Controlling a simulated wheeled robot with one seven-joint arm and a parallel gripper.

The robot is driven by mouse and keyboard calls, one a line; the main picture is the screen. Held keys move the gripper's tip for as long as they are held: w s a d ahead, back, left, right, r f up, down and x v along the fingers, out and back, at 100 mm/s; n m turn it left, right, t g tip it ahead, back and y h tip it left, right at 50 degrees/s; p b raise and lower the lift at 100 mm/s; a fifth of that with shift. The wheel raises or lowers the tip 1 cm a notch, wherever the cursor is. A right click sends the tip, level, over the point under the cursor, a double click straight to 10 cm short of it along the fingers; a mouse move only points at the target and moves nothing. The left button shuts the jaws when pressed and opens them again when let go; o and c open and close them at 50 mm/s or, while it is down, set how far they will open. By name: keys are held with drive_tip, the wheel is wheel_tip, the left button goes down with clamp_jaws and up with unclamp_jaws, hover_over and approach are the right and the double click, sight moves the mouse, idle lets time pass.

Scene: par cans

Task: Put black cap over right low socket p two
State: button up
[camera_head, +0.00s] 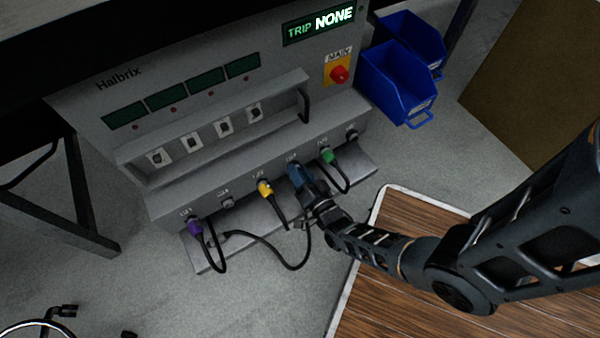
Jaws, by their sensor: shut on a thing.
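My gripper (308,193) is at the low socket row of the grey cabinet and is shut on a blue plug (299,174). The plug is at a socket in the right half of the row; my fingers hide how far it is seated. The rightmost low socket (351,136) has a small dark piece on it; I cannot tell whether this is the black cap or the bare socket. The socket labels are too small to read surely.
Purple (195,228), yellow (265,188) and green (327,156) plugs sit in the same row, with black cables hanging over the ledge (208,256). Blue bins (395,85) stand to the right. A wood-topped surface (440,275) lies below my arm.

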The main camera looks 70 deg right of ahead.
drive_tip(key=o, duration=1.1)
drive_tip(key=shift+o, duration=0.2)
drive_tip(key=shift+s, duration=0.1)
drive_tip(key=p+v, duration=0.1)
drive_tip(key=v, duration=0.6)
drive_tip(key=shift+s+a, duration=0.25)
